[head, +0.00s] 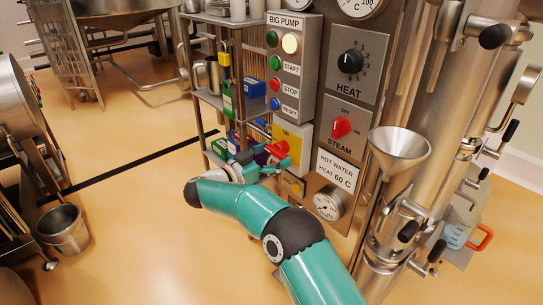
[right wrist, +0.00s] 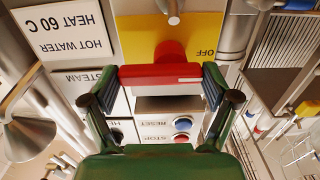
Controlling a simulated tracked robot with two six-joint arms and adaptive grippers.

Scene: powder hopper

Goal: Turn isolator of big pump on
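The big pump's isolator is a red knob with a bar handle (head: 277,148) on a yellow plate (head: 290,132) below the BIG PUMP panel. In the right wrist view, turned upside down, the red handle (right wrist: 160,73) lies level across the picture, with OFF readable on the yellow plate (right wrist: 207,30). My right gripper (head: 267,160) is at the handle from the front. In the right wrist view its fingers (right wrist: 161,88) stand at the two ends of the handle, with no gap visible. The head view partly hides this contact. My left gripper is not in view.
The BIG PUMP panel (head: 273,38) with green, red and blue buttons is above. The HEAT (head: 352,62) and red STEAM (head: 341,127) knobs and a steel funnel (head: 400,145) are to the right. A rack (head: 212,98) with padlocks stands close left. Open floor lies further left.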

